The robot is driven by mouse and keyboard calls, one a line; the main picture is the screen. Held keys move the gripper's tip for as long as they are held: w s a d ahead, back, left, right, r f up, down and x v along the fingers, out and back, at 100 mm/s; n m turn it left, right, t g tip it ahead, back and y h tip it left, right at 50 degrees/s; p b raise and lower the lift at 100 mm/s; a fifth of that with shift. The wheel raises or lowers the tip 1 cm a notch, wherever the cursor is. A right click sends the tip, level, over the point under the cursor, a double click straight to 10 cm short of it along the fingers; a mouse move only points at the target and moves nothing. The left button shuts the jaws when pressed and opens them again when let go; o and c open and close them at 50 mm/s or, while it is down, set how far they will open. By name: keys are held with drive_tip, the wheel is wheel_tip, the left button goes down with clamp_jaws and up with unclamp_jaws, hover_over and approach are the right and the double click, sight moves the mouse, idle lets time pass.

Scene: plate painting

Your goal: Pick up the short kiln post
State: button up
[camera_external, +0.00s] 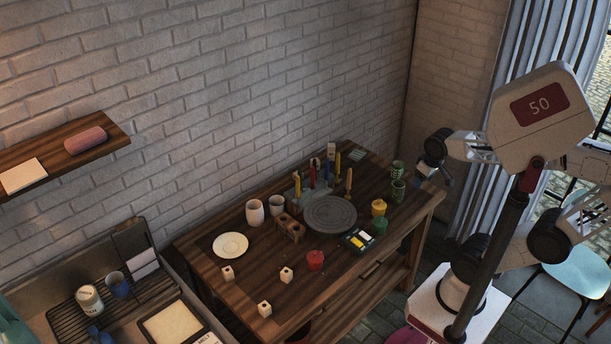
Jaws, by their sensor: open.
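Several small cream blocks that look like kiln posts stand at the table's front left: one (228,272) near the white plate, one (287,275) to its right, and one (265,309) nearest the front edge. They look close in height, so I cannot tell for sure which is the short one. My gripper (426,172) is open, high at the right near the table's far right corner, well apart from the blocks. Its fingers are small and partly hidden by my arm.
The wooden table (205,256) also holds a white plate (230,245), a grey turntable (330,214), a brush stand with upright brushes, a brown wooden block holder (290,229), a red pot (315,260), a paint box (358,240) and cups. Bare wood surrounds the blocks.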

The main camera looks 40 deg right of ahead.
drive_tip(key=w+a+f+m+y, duration=0.2)
drive_tip(key=w+a+m, duration=0.2)
drive_tip(key=w+a, duration=0.6)
drive_tip(key=m+g+y, duration=0.2)
drive_tip(key=m+g, duration=0.1)
drive_tip(key=m, duration=0.9)
hover_over(286, 272)
drive_tip(key=d, duration=0.2)
drive_tip(key=f, duration=2.3)
drive_tip(key=shift+w+a+f, duration=0.1)
drive_tip(key=shift+w, duration=0.1)
drive_tip(key=shift+f, duration=0.15)
drive_tip(key=shift+x, duration=1.15)
